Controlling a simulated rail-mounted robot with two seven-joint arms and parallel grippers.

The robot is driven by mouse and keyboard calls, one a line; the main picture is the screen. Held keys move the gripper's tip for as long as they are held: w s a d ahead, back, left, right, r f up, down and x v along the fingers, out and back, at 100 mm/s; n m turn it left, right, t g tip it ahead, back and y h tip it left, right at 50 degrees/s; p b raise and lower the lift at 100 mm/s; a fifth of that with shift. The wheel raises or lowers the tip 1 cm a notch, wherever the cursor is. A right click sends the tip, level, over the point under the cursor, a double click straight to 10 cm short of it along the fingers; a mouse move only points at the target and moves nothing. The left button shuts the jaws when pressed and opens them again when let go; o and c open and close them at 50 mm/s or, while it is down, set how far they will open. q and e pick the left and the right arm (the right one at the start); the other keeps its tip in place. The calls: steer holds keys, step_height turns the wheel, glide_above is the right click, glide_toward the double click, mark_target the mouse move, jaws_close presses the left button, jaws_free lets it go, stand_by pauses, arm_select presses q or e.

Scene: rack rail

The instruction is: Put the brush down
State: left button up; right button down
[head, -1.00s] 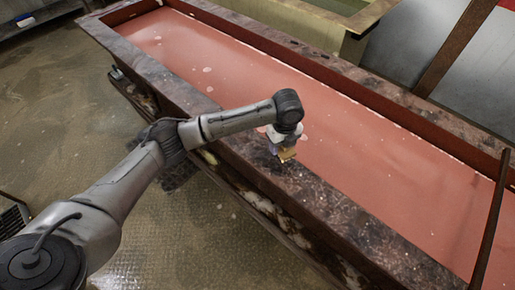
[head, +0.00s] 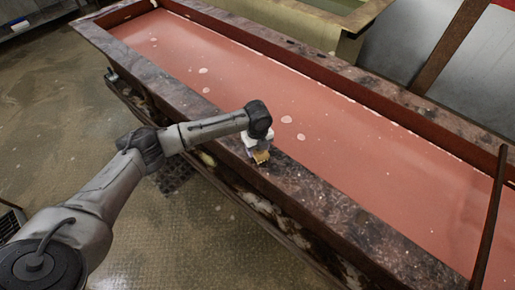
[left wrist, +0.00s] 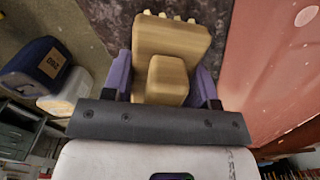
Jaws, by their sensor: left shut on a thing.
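The brush (head: 261,157) is a tan, wooden-looking block. In the left wrist view it (left wrist: 172,40) fills the space between two purple fingers, with several small knobs along its far end. My left gripper (head: 258,149) is shut on the brush and holds it over the dark, worn rim (head: 310,188) of the long tank. I cannot tell whether the brush touches the rim. My right gripper is not in view.
The long tank holds flat red liquid (head: 330,130) with pale spots, just beyond the rim. A rusty bar (head: 490,220) leans across the tank at right. A greenish tank (head: 320,25) stands behind. In the left wrist view, a blue container (left wrist: 38,68) stands at left.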

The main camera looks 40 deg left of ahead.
arm_select(q)
steer(key=shift+f, duration=0.3)
steer(key=o, duration=0.8)
